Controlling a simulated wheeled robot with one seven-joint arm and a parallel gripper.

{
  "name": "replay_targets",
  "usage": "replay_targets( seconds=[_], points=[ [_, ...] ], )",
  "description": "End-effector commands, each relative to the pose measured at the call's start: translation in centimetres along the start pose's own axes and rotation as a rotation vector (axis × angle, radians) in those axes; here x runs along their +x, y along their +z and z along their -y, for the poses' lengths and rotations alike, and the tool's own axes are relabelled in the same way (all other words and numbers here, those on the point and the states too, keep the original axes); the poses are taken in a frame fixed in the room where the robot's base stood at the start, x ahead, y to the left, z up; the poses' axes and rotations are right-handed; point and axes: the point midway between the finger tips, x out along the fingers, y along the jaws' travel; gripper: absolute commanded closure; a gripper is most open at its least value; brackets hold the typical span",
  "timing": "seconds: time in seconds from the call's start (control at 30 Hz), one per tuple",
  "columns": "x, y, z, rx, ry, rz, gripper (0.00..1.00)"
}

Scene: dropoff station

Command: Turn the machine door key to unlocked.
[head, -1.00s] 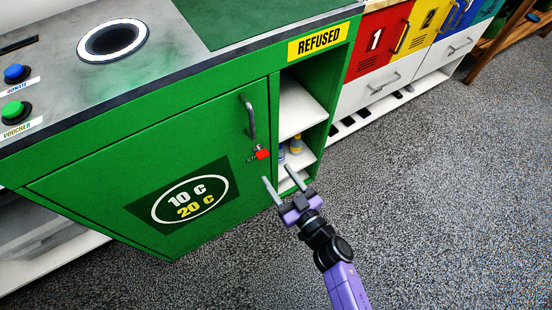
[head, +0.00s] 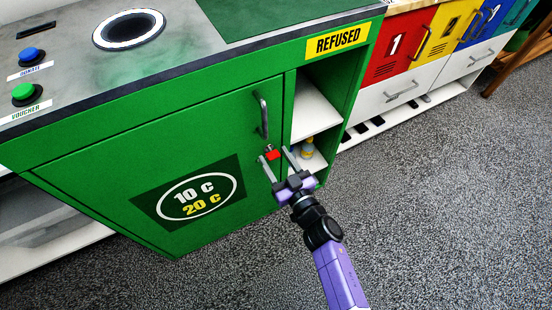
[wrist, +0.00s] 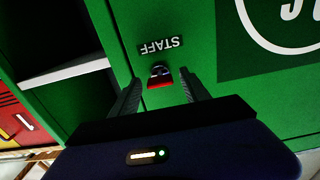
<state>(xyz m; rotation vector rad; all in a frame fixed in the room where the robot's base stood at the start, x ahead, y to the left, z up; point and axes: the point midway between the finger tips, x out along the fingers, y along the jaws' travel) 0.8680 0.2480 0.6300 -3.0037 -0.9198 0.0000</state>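The red key (head: 272,155) sits in a lock on the green machine door (head: 110,160), just below the door's grey handle (head: 263,116). In the wrist view the red key (wrist: 160,84) hangs from a round dark lock under an upside-down STAFF label (wrist: 160,46). My gripper (head: 272,153) is open, with its two fingers pointing at the door. In the wrist view my gripper (wrist: 155,82) has one finger on each side of the key, with gaps on both sides. I cannot tell how deep the fingertips reach or whether they touch the door.
Numbered lockers (head: 395,45) stand further right. The grey speckled floor (head: 440,200) is clear around my arm.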

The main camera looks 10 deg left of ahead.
Motion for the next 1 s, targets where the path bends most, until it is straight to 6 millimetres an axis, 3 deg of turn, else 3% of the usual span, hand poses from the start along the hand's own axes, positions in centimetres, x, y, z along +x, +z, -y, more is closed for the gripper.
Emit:
replay_targets(
  seconds=[0.03, 0.27, 0.67, 1.0],
  points=[
    [-0.01, 0.0, 0.0, 0.0, 0.0, 0.0, 0.57],
    [-0.02, 0.01, 0.0, 0.0, 0.0, 0.0, 1.0],
    [-0.04, 0.03, 0.02, -0.072, 0.0, 0.0, 1.0],
    [-0.06, 0.1, -0.01, -0.336, 0.0, 0.0, 1.0]
  ],
)
